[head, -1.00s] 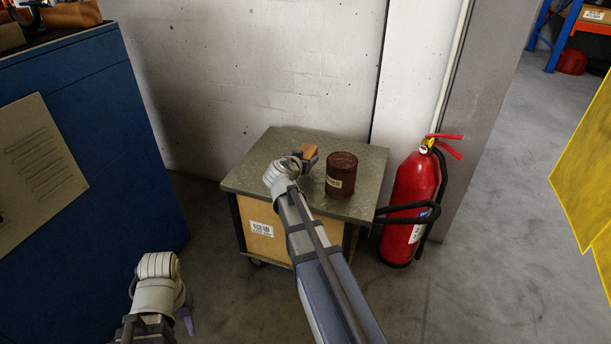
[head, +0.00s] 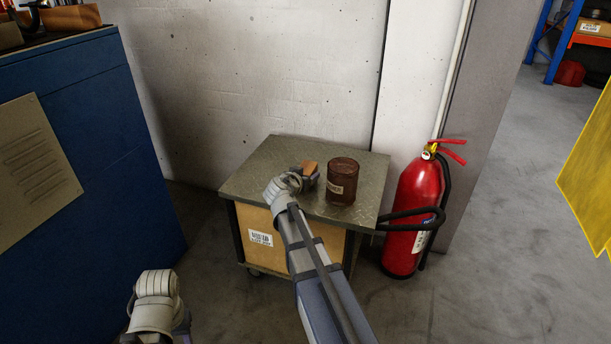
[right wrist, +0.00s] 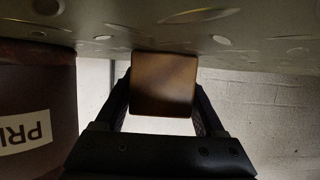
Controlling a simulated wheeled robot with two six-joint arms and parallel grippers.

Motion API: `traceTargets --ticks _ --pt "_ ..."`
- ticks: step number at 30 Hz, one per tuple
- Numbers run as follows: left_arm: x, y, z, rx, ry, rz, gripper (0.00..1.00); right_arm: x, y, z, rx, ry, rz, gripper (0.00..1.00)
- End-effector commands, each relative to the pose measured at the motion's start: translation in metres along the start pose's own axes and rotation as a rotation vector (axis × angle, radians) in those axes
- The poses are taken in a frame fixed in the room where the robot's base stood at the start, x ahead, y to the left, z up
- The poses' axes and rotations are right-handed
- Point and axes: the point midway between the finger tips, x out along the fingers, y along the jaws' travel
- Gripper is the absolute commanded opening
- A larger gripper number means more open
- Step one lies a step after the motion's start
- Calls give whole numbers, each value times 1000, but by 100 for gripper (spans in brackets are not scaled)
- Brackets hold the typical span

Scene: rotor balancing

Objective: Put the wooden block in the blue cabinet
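The wooden block (head: 309,167) is a small orange-brown block over the metal top of a low cart, left of a brown jar. My right gripper (head: 308,180) reaches it from the near left. In the right wrist view the block (right wrist: 165,84) fills the space between the two fingers (right wrist: 163,100), which appear closed against its sides. I cannot tell whether it touches the cart top. The blue cabinet (head: 110,130) stands at the left, with a vented plate on its side. My left arm shows at the bottom left; its fingers are mostly hidden.
The brown jar (head: 343,181) stands close right of the block, and shows at the left of the wrist view (right wrist: 38,110). The cart (head: 265,172) is against the wall. A red fire extinguisher (head: 414,215) stands right of it.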

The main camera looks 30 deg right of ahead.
Motion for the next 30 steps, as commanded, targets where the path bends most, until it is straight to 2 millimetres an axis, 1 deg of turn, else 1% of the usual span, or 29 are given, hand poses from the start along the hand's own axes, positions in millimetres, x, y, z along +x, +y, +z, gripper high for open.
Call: traceTargets --ticks 1,5,11,14,17,24,30 --pt "0 0 0 0 0 0 44 0 0 0 0 0 0 78" --pt "0 0 0 0 0 0 44 0 0 0 0 0 0 92" --pt "0 0 0 0 0 0 44 0 0 0 0 0 0 92" --pt "-4 0 0 0 0 0 44 -1 0 -4 0 0 0 92" --pt "-9 -1 1 0 0 0 44 -15 1 -3 -1 0 -1 92" --pt "-29 -3 2 0 -2 0 44 -65 2 -5 -1 0 -3 92" --pt "-41 -4 3 1 -3 0 44 -100 1 -4 -1 0 -2 92"
